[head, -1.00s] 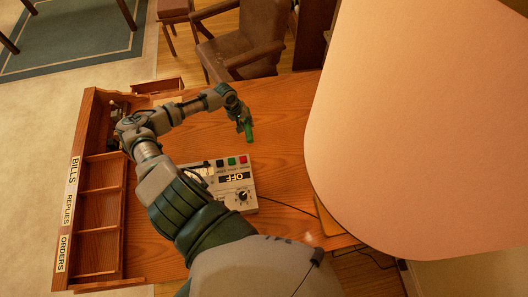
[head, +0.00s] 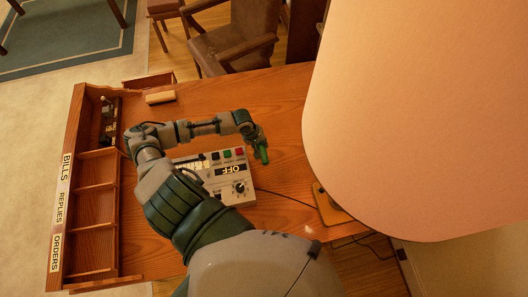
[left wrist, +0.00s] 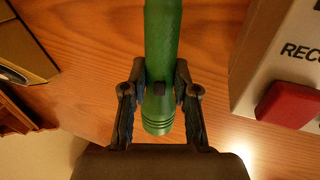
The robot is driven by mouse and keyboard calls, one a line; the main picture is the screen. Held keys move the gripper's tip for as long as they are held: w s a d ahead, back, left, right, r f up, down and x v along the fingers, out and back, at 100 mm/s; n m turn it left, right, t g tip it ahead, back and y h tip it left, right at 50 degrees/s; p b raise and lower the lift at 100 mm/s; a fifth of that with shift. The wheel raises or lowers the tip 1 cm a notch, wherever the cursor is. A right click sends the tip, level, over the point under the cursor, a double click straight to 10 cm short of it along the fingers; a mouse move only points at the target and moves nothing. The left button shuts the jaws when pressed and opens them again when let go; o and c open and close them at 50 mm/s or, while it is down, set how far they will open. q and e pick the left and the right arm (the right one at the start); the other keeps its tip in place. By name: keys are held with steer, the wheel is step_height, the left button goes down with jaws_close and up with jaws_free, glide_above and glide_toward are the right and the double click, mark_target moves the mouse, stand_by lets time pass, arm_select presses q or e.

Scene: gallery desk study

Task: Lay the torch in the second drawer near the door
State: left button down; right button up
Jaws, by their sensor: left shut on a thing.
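The torch is a green cylinder (head: 262,154), held over the desk just beyond the control box. My left gripper (head: 256,138) is shut on it. In the left wrist view the green torch (left wrist: 161,40) runs between the two fingers of my left gripper (left wrist: 160,95), with its ribbed end towards the palm. A brown open box shape (head: 148,80), which looks like a pulled-out drawer, juts from the far left edge of the desk. Its inside is barely visible, and I cannot tell which drawer it is. My right gripper is not in view.
A control box (head: 236,190) reading OFF sits on the desk (head: 285,105). A rack (head: 93,205) labelled BILLS, REPLIES and ORDERS lines the left side. A large lampshade (head: 420,110) fills the right. A chair (head: 230,45) stands beyond the desk. The far desk top is mostly clear.

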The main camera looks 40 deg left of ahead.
mark_target(265, 154)
arm_select(q)
steer(key=d, duration=0.3)
steer(key=shift+s+f, duration=0.2)
steer(key=shift+s, duration=0.1)
step_height(265, 154, down, 4)
steer(key=shift+a+r, duration=0.15)
steer(key=shift+r, duration=0.1)
steer(key=c, duration=0.9)
jaws_free()
steer(key=shift+s+r, duration=0.1)
